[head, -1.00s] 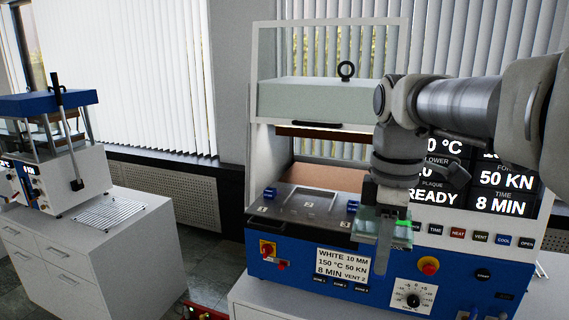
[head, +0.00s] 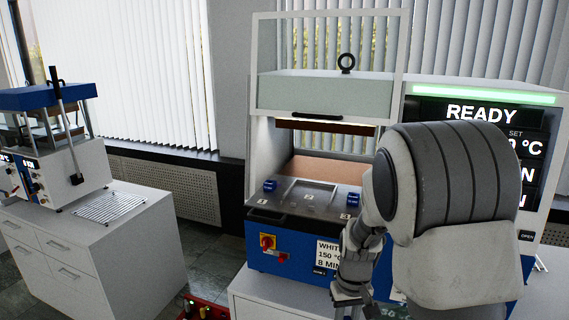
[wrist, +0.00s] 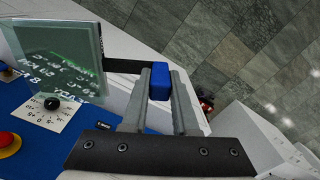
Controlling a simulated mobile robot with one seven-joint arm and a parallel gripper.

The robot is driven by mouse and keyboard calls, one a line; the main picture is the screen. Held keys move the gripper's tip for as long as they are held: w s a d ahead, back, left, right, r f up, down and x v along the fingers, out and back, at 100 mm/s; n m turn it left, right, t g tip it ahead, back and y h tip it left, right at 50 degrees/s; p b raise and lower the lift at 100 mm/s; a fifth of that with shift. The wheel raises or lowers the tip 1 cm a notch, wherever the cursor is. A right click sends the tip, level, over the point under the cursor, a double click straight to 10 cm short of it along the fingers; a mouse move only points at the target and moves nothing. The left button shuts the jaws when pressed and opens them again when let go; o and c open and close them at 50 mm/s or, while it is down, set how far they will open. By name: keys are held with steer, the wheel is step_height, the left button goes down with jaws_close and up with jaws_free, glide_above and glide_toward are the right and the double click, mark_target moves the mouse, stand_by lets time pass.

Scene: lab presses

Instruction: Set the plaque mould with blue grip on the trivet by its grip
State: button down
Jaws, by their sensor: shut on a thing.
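In the wrist view, the plaque mould (wrist: 62,62) is a flat, glossy, greenish plate on a dark bar that ends in a blue grip (wrist: 160,82). My gripper (wrist: 162,88) is shut on the blue grip, and the plate sticks out to the left. In the head view, my gripper (head: 350,292) is low in front of the press, and the mould is mostly hidden by my arm or cut off by the bottom edge. The trivet (head: 108,207), a bare wire rack, lies on the white cabinet at left, well away from my gripper.
The big press (head: 300,225) has an emergency stop (wrist: 8,144) and a dial (wrist: 50,104) close to the mould. A small blue-topped press (head: 62,150) stands behind the trivet. A floor gap separates the white cabinet (head: 100,255) from the big press's bench.

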steer(key=shift+s+d+f+m, duration=0.15)
steer(key=shift+f+m, duration=0.55)
steer(key=shift+f, duration=0.95)
